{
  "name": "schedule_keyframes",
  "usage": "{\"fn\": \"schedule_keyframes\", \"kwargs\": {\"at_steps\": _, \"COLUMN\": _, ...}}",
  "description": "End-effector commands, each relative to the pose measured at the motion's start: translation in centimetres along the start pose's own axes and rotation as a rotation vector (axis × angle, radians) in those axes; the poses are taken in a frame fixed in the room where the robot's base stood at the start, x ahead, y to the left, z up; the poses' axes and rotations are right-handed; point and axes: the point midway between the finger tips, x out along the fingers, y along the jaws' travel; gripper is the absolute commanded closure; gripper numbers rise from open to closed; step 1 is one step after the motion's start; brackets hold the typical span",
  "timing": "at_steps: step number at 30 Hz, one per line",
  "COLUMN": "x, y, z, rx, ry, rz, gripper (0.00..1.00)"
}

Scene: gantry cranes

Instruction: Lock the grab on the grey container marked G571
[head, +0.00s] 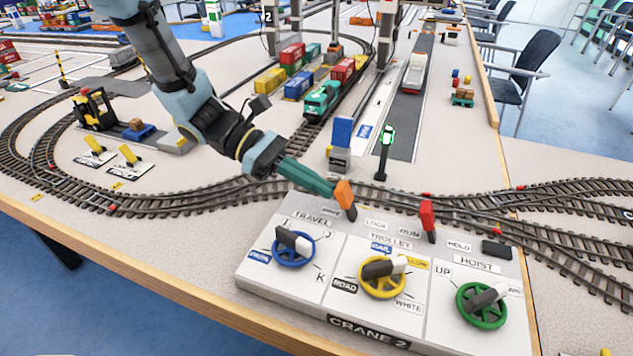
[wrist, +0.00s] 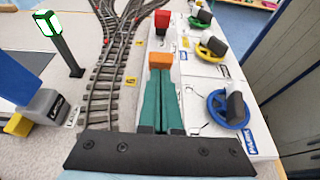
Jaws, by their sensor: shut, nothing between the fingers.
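The CRANE 2 control panel (head: 345,312) stands at the front, with an orange lever (head: 345,198), a red lever (head: 427,216) and a dark block (head: 496,249) along its back edge. My gripper (head: 333,203) is shut and empty, its green fingertips right at the orange lever, which also shows in the wrist view (wrist: 160,60); I cannot tell whether they touch. The panel has a blue wheel (head: 293,250), a yellow wheel (head: 383,277) and a green wheel (head: 481,305). A pale grey load (head: 415,72) sits on the road strip; no G571 marking is readable. The grab is not clearly visible.
A green-lit signal post (head: 387,140) and a blue-topped post (head: 341,140) stand behind the panel. Tracks (head: 215,195) run close behind it. A green locomotive (head: 322,100) and coloured wagons stand farther back. The table's front edge (head: 180,290) is left of the panel.

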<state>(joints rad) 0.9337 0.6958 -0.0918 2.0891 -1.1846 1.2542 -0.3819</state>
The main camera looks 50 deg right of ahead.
Motion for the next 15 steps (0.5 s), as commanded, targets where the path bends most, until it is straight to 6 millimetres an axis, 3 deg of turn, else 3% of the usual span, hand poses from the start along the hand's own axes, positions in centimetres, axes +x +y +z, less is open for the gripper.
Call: {"fn": "schedule_keyframes", "kwargs": {"at_steps": 15, "x": 0.24, "y": 0.01, "z": 1.12, "rx": 0.002, "ry": 0.090, "rz": -0.001, "gripper": 1.00}}
